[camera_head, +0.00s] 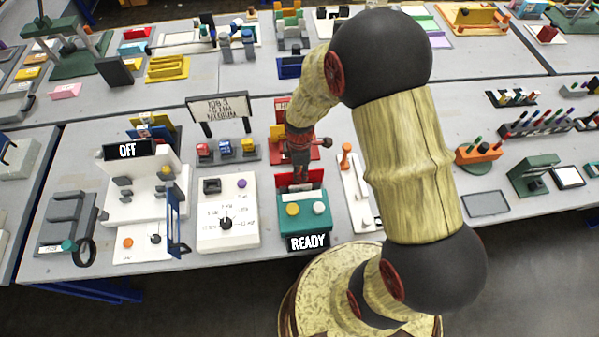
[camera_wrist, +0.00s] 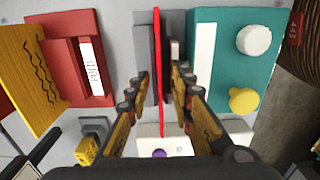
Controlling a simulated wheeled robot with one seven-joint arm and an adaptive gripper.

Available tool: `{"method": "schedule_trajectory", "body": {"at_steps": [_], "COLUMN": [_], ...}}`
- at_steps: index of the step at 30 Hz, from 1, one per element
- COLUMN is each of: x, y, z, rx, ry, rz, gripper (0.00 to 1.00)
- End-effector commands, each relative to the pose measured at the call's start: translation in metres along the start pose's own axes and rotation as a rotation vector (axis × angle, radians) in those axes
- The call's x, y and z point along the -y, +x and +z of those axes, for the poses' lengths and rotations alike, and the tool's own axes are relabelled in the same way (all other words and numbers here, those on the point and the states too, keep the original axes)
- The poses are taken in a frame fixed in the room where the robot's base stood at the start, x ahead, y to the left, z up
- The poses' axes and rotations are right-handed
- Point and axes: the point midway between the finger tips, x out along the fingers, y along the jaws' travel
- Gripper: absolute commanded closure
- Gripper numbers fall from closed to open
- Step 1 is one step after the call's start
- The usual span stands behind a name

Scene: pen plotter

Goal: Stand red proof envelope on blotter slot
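The red envelope (camera_head: 309,199) stands upright behind the teal READY device (camera_head: 319,223) in the head view. In the wrist view the red envelope (camera_wrist: 159,40) shows edge-on as a thin red line beside the teal device (camera_wrist: 205,98). My gripper (camera_head: 299,172) points down over the envelope. In the wrist view my gripper (camera_wrist: 161,76) has one finger on each side of the envelope, with a narrow gap visible on both sides. Grey parts (camera_wrist: 143,55) flank the envelope; I cannot tell whether they are the blotter slot. The envelope's lower edge is hidden.
A red holder (camera_wrist: 70,85) with a yellow panel (camera_wrist: 30,75) lies left of the envelope in the wrist view. A white knob panel (camera_head: 240,235) and a small bottle rack (camera_head: 224,156) are left in the head view. A white tray (camera_head: 351,200) is close on the right.

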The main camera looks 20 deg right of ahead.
Motion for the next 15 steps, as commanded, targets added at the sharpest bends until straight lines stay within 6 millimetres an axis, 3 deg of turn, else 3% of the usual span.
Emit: {"method": "schedule_trajectory", "body": {"at_steps": [15], "x": [-0.001], "y": [-0.098], "z": [0.000], "rx": [-0.001], "ry": [0.000], "rz": [0.003], "gripper": [0.77]}}
